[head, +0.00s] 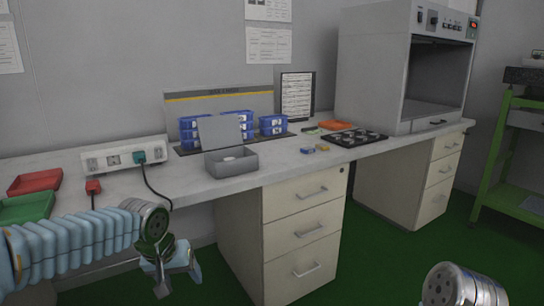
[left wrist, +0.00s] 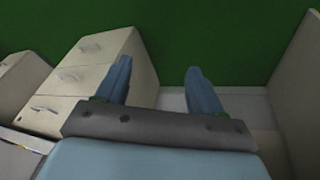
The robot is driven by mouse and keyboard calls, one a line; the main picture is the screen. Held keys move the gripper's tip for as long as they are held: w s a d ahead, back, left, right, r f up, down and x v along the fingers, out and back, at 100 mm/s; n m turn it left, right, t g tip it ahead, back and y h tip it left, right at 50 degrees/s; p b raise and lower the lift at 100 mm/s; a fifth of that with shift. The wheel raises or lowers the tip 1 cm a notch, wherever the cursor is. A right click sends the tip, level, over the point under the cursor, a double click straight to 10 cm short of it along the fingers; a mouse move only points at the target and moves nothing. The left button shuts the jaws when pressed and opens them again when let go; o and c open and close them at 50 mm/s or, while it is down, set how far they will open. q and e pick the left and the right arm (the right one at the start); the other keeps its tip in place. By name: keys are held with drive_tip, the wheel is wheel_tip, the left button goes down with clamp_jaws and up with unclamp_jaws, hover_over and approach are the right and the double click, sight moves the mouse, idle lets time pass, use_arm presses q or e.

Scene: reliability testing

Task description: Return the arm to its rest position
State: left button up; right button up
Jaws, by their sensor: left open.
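My left arm comes in from the left in the head view, in front of the bench. Its gripper (head: 176,272) hangs below the level of the bench top, in front of the bench and left of the drawers. In the left wrist view the two fingers of the left gripper (left wrist: 160,92) are apart with nothing between them. The green floor and a pale strip show beyond them. Part of my right arm shows at the lower right of the head view; its gripper is out of view.
The bench top (head: 290,163) carries a grey open box (head: 231,163), blue bins (head: 236,118), a socket strip (head: 125,155), a black tray (head: 352,138) and a large grey cabinet (head: 372,72). Drawer units (head: 303,230) stand below. The green floor (head: 385,258) is clear at the front right.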

use_arm(q)
drive_tip(key=s+d+f+g+h, duration=0.1)
drive_tip(key=d+f, duration=0.2)
drive_tip(key=f, duration=0.5)
drive_tip(key=s+d+f+h, duration=0.1)
drive_tip(key=d+f, duration=0.1)
drive_tip(key=f, duration=0.5)
drive_tip(key=s+d+f+g+p, duration=0.1)
drive_tip(key=s+d+f, duration=0.1)
drive_tip(key=s+f, duration=0.7)
drive_tip(key=s+d+f+h+p, duration=0.1)
drive_tip(key=s+d+f, duration=0.1)
drive_tip(key=s+f, duration=0.7)
wheel_tip(320, 180, down, 3)
drive_tip(key=shift+f+g, duration=0.1)
drive_tip(key=shift+g, duration=0.3)
